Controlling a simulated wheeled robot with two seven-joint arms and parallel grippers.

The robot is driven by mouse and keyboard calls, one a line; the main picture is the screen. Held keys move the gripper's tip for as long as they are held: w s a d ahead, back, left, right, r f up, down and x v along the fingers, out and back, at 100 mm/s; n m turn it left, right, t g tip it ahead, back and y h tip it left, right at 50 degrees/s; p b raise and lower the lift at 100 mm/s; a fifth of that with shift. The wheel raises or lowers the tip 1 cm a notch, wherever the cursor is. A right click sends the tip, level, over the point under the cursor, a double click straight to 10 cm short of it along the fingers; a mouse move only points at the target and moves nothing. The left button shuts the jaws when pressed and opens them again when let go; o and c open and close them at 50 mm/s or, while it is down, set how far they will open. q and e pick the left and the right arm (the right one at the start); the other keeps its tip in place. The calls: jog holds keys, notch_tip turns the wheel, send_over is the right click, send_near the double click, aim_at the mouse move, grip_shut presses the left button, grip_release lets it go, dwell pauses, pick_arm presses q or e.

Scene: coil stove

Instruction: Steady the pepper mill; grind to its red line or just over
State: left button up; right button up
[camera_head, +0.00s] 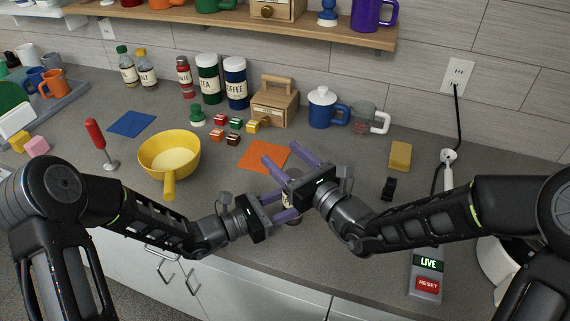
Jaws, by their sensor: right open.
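The pepper mill (293,216) stands upright near the counter's front edge. Only a low part of its body shows; my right gripper hides its top, and no red line can be made out. My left gripper (284,205) comes in from the left with its purple fingers on either side of the mill's body, shut on it as far as shows. My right gripper (283,157) is above the mill, its purple fingers spread and pointing up and left. It is open, with nothing seen between the fingers.
A box reading LIVE with a red RESET button (428,285) lies at the front right. A yellow pan (168,143) stands left, beside an orange mat (265,156). Canisters (236,97), a wooden box (275,107) and a blue mug (322,112) line the back.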

notch_tip(320, 180, up, 8)
jog(key=shift+f, duration=0.2)
dwell(0.3)
pick_arm(q)
jog(key=o, duration=1.5)
jog(key=v, duration=1.2)
